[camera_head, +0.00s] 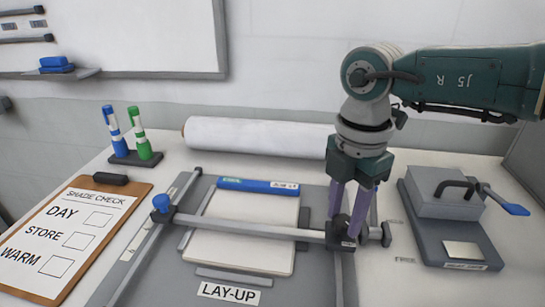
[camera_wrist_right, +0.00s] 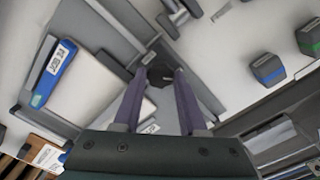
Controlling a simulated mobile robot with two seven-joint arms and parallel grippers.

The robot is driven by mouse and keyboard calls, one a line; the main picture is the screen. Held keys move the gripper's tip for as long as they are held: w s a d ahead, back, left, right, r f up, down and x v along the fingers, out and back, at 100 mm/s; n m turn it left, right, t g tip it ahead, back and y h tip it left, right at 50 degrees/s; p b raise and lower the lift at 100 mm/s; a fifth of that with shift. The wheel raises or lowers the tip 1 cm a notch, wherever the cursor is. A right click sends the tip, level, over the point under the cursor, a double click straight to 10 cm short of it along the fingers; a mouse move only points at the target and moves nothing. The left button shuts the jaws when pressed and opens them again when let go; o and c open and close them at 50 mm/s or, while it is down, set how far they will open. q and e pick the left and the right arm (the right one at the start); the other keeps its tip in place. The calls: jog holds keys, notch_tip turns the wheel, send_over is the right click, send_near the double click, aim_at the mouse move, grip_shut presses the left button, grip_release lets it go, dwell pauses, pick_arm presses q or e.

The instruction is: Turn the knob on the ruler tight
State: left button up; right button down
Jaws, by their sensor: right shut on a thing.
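The grey ruler bar (camera_head: 255,229) lies across the lay-up board (camera_head: 315,200). The fingers hide much of this knob in the head view. My left gripper is not in view.
A white sheet with a blue bar (camera_head: 258,185) lies on the board. A grey press with a blue-tipped lever (camera_head: 450,205) stands close on the right. A white roll (camera_head: 260,136) lies behind. A clipboard (camera_head: 75,235) and two markers (camera_head: 130,135) are at left.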

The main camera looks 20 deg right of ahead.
aim_at(344, 219)
jog(key=shift+m+p, duration=0.45)
jog(key=shift+m, duration=0.55)
jog(key=shift+c, duration=2.2)
grip_release()
jog(key=shift+r, duration=0.1)
jog(key=shift+r, duration=0.35)
notch_tip(344, 219, up, 9)
